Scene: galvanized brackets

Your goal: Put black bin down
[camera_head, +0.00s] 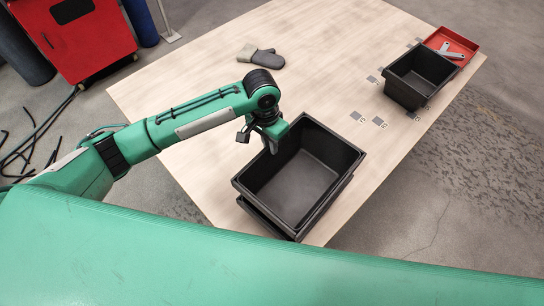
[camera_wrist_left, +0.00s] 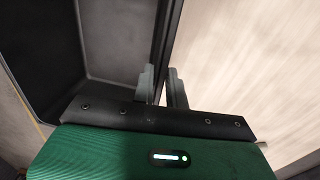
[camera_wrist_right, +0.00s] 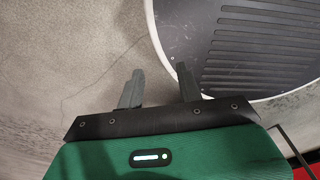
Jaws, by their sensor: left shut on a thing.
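A black bin (camera_head: 297,180), empty and open at the top, is at the near edge of the table (camera_head: 212,165). My left gripper (camera_head: 270,143) is at its far left rim; in the left wrist view, the fingers (camera_wrist_left: 160,76) are shut on the bin wall, with the bin interior (camera_wrist_left: 115,40) to the left. A second dark rim (camera_head: 262,218) shows just under the held bin, like another bin below; whether the two touch is hidden. My right gripper (camera_wrist_right: 159,73) is open and empty over the grey floor in the right wrist view.
Another black bin (camera_head: 418,76) stands at the far right, beside a red tray (camera_head: 462,46) holding metal brackets (camera_head: 452,50). Small printed markers (camera_head: 379,122) lie near it. Grey gloves (camera_head: 262,57) lie at the back. The table's middle is clear. A red cabinet (camera_head: 80,35) stands behind left.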

